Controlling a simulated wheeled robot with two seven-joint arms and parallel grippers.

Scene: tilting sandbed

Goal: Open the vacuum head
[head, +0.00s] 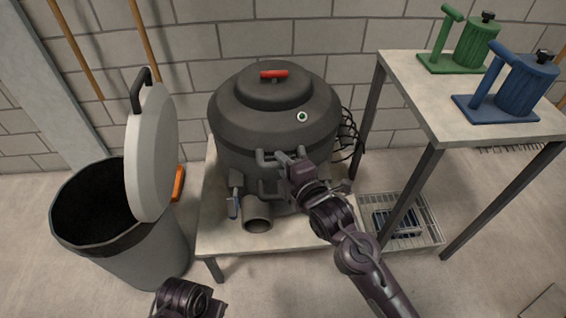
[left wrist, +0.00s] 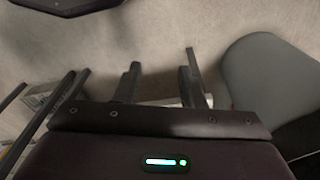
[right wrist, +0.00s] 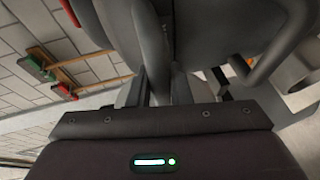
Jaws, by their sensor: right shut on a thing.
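The vacuum (head: 240,150) is a dark grey round drum with a domed head (head: 318,98) on top. The head bears a red handle (head: 274,73) and a small round gauge. Grey bar handles (head: 264,157) sit at its front, with a pipe mouth (head: 257,226) below. My right gripper (head: 284,158) is at the front of the drum, shut on a grey handle (right wrist: 152,40), which shows between its fingers in the right wrist view. The gripper hides part of this handle in the head view. My left gripper (left wrist: 162,60) is open and empty, away from the vacuum.
The vacuum stands on a low pale table (head: 215,240). A grey bin (head: 150,250) with a raised lid (head: 152,150) is at left. A higher table (head: 410,75) at right holds a green (head: 470,45) and a blue (head: 520,92) device. A wire basket (head: 425,228) is beneath.

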